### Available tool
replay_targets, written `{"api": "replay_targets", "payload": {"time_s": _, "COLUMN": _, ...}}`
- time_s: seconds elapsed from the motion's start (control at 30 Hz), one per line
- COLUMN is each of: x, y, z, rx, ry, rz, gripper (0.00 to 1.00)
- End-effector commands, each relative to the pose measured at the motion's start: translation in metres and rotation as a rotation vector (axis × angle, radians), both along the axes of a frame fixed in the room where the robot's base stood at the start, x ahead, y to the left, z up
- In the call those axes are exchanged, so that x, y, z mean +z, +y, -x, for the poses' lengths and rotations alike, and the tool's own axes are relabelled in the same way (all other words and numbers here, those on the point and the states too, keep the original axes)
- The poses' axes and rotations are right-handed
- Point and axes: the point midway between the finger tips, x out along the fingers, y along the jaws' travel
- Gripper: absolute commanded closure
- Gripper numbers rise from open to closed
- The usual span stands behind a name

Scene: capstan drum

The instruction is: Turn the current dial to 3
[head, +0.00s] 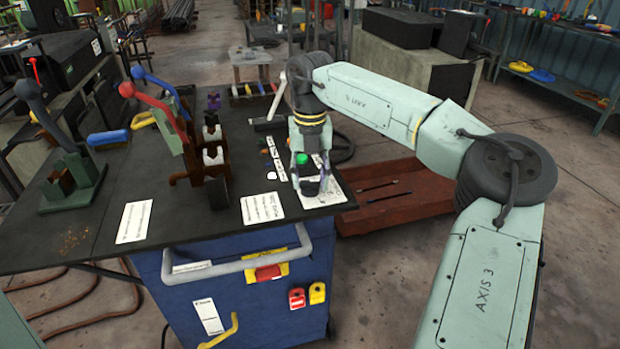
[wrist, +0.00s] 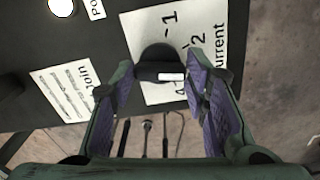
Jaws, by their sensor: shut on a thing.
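The current dial (wrist: 157,54) is a black round knob with a bar and a white mark (wrist: 171,77), on a white card (wrist: 216,22) reading "Current". The digits 1 and 2 show beside it; a 3 is not readable, and I cannot tell which number the mark faces. My gripper (wrist: 163,78) has its purple-padded fingers on either side of the knob's bar and is shut on it. In the head view my gripper (head: 311,178) points down over the dial at the table's right edge, where the fingers partly hide it.
A "Join" card (wrist: 72,87) lies left of the dial. A clamp with a red lever (head: 160,110) stands on the black table (head: 180,225), left of my gripper. Tools lie on a red-brown platform (head: 400,205) below the right edge.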

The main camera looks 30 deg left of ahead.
Motion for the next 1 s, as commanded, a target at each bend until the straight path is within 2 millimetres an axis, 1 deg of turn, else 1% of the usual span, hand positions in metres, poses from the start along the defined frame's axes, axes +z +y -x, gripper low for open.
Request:
{"api": "replay_targets", "payload": {"time_s": 0.2, "x": -0.0008, "y": -0.0003, "z": 0.0004, "rx": -0.114, "ry": 0.001, "rz": 0.002, "gripper": 0.86}}
{"api": "replay_targets", "payload": {"time_s": 0.4, "x": -0.0005, "y": -0.0003, "z": 0.0003, "rx": -0.172, "ry": 0.001, "rz": 0.002, "gripper": 0.86}}
{"api": "replay_targets", "payload": {"time_s": 0.93, "x": -0.0004, "y": -0.0004, "z": 0.0005, "rx": -0.191, "ry": 0.001, "rz": 0.002, "gripper": 0.86}}
{"api": "replay_targets", "payload": {"time_s": 0.97, "x": -0.0004, "y": -0.0004, "z": 0.0005, "rx": -0.191, "ry": 0.001, "rz": 0.002, "gripper": 0.57}}
{"api": "replay_targets", "payload": {"time_s": 1.0, "x": -0.0004, "y": -0.0002, "z": 0.0005, "rx": -0.191, "ry": 0.001, "rz": 0.002, "gripper": 0.54}}
